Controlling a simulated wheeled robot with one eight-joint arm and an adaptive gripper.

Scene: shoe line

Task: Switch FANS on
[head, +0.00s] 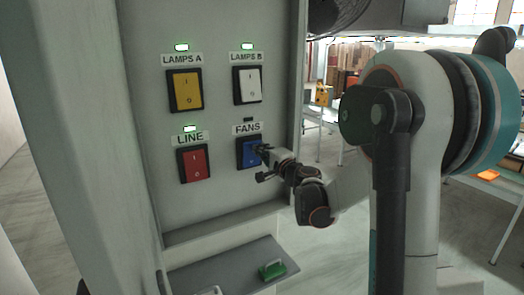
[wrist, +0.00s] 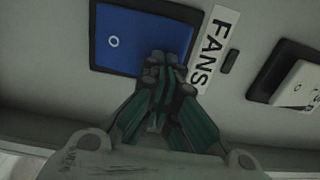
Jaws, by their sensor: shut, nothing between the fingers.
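The blue FANS switch (head: 248,154) sits in a dark frame at the lower right of the panel, under its FANS label (head: 246,128). The small indicator (head: 248,119) above that label is dark. My gripper (head: 262,162) is shut and empty, its tips at the right part of the blue rocker. In the wrist view the blue switch (wrist: 120,42) shows a round mark, and my gripper's fingertips (wrist: 165,68) cover the rocker's end nearest the FANS label (wrist: 213,50). They look touching or very close; I cannot tell which. The rocker's tilt is unclear.
The yellow LAMPS A switch (head: 185,91), white LAMPS B switch (head: 248,85) and red LINE switch (head: 194,163) have green lit indicators. The white switch also shows in the wrist view (wrist: 300,88). A grey shelf (head: 215,277) below holds a green-handled item (head: 272,270).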

